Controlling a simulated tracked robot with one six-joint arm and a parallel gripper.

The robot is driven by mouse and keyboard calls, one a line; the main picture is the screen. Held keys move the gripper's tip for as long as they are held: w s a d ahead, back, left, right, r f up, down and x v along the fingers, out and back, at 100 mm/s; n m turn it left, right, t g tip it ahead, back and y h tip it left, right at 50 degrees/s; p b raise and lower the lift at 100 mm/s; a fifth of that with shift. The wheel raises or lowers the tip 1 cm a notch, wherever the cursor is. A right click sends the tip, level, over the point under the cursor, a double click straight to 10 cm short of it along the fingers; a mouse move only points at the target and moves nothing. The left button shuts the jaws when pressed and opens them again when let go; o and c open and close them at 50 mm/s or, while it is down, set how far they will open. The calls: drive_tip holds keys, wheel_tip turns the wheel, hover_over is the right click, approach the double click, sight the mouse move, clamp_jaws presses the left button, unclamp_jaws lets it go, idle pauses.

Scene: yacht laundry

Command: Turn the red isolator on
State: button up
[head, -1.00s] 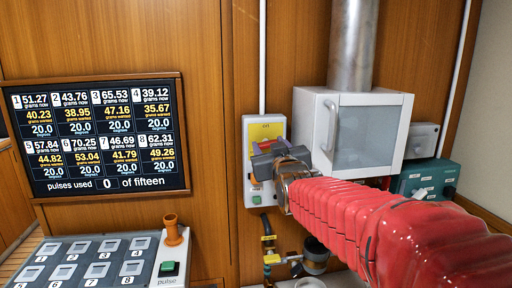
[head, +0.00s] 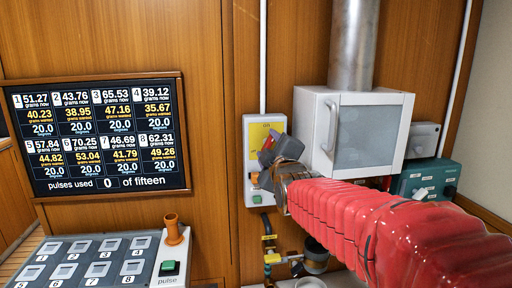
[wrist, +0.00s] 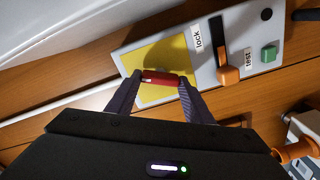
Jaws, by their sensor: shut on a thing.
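The red isolator (wrist: 161,78) is a red handle on the yellow plate (wrist: 160,54) of a pale grey wall box (head: 249,183). My gripper (wrist: 161,79) is shut on the handle, with one dark finger at each side of it in the wrist view. In the head view my gripper (head: 268,162) is tilted in front of the box and hides most of the handle. The box also carries an orange slider (wrist: 228,75) by the word "lock" and a green button (wrist: 269,53) by the word "test".
A white cabinet (head: 310,105) with a glazed door stands close to the right of the box. A teal box (head: 428,177) is farther right. A display (head: 98,138) hangs at left, above a panel of numbered keys (head: 85,262). Pipework and a cup (head: 316,255) are below.

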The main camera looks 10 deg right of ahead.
drive_tip(key=n, duration=0.5)
drive_tip(key=shift+a+f+n, duration=0.15)
drive_tip(key=shift+f+n, duration=0.15)
drive_tip(key=shift+n, duration=0.1)
drive_tip(key=o, duration=1.1)
drive_tip(key=shift+c, duration=0.2)
drive_tip(key=shift+s+r, duration=0.1)
drive_tip(key=shift+r, duration=0.05)
drive_tip(key=shift+s, duration=0.6)
drive_tip(key=s, duration=1.2)
drive_tip(key=shift+s, duration=0.2)
